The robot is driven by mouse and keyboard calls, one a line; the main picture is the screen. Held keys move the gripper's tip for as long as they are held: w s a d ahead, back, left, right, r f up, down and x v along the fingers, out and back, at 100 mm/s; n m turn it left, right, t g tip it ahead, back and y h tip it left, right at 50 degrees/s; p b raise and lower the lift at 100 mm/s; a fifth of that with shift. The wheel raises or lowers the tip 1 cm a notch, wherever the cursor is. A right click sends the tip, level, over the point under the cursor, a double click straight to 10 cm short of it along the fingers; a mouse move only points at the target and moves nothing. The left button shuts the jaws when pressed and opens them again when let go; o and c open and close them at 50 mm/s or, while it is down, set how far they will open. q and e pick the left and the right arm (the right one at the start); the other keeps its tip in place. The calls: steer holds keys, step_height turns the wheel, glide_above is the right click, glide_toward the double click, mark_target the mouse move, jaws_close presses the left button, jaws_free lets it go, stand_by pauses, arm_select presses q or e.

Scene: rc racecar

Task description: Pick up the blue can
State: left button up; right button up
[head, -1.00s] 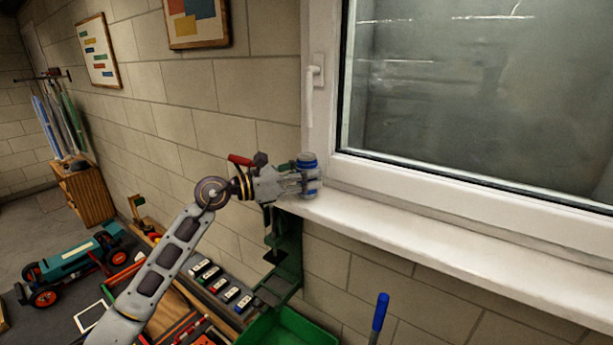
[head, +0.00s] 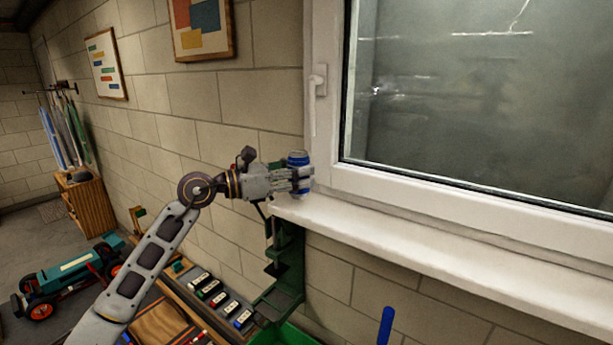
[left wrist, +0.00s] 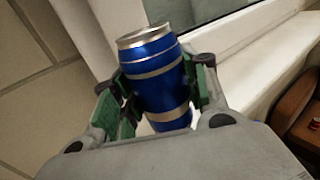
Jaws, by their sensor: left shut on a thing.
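The blue can (head: 298,159), with silver bands and a silver top, is at the left end of the white windowsill. My left gripper (head: 300,180) reaches it from the left and is shut around its body. In the left wrist view the blue can (left wrist: 153,78) stands between the green-padded fingers (left wrist: 155,90), tilted in the picture. The can's bottom is partly hidden by the gripper, and I cannot tell if it is clear of the sill. My right gripper is not in view.
The white windowsill (head: 430,248) runs right from the can and is bare. The window frame (head: 322,150) is just behind. Below are a green drill-press-like stand (head: 288,265), a bench with several small boxes (head: 222,298) and a teal toy car (head: 70,270).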

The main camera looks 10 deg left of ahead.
arm_select(q)
steer(key=b+v, duration=0.5)
steer(key=v, duration=1)
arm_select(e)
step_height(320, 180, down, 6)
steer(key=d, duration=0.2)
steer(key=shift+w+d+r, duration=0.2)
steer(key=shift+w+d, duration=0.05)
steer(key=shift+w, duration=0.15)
arm_select(q)
steer(key=shift+s+a, duration=0.1)
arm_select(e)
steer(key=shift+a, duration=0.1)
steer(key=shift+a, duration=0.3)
